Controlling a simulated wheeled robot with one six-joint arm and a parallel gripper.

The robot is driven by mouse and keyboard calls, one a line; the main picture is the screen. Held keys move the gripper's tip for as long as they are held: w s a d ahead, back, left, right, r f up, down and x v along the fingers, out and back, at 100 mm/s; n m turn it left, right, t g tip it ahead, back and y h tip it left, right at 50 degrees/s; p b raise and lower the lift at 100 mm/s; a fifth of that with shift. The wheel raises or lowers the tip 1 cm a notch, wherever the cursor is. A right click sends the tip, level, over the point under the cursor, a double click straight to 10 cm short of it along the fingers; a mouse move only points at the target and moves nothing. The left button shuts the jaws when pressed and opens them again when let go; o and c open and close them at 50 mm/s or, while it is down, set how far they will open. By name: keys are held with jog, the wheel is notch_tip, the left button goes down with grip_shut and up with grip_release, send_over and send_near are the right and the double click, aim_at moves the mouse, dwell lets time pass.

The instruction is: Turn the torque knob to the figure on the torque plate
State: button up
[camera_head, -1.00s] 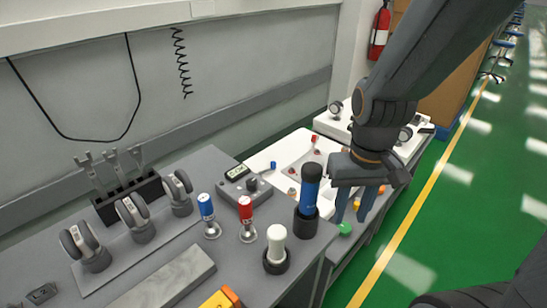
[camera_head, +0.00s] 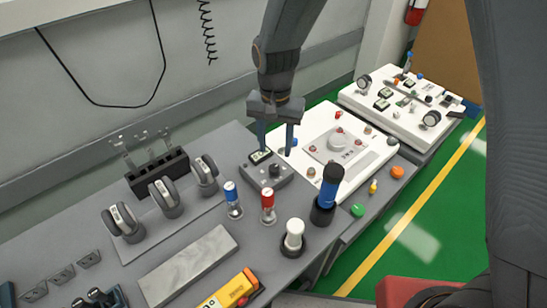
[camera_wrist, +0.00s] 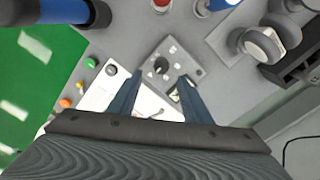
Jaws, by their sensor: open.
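A small grey box (camera_head: 284,183) stands on the bench at the left edge of the white panel. On its top is a dark round knob (camera_head: 275,170), and behind that a small light plate (camera_head: 260,156) in a dark frame; its figure is too small to read. My gripper (camera_head: 276,148) points down above the box, fingers apart and empty. In the wrist view the knob (camera_wrist: 161,66) lies just beyond the fingertips, roughly between them and not touched. Small light marks surround the knob there, unreadable. The right finger partly covers the box.
A red-capped post (camera_head: 268,205), a blue-capped post (camera_head: 232,198) and a white knob (camera_head: 293,237) stand in front. Grey levers (camera_head: 166,195) are at left. The white panel (camera_head: 330,180) carries small knobs.

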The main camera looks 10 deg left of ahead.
aim_at(274, 167)
jog(key=shift+a+f, duration=0.2)
jog(key=shift+f, duration=0.1)
jog(key=shift+f+p, duration=0.9)
jog(key=shift+f, duration=2.7)
jog(key=c, duration=1.1)
jog(key=shift+o, duration=0.2)
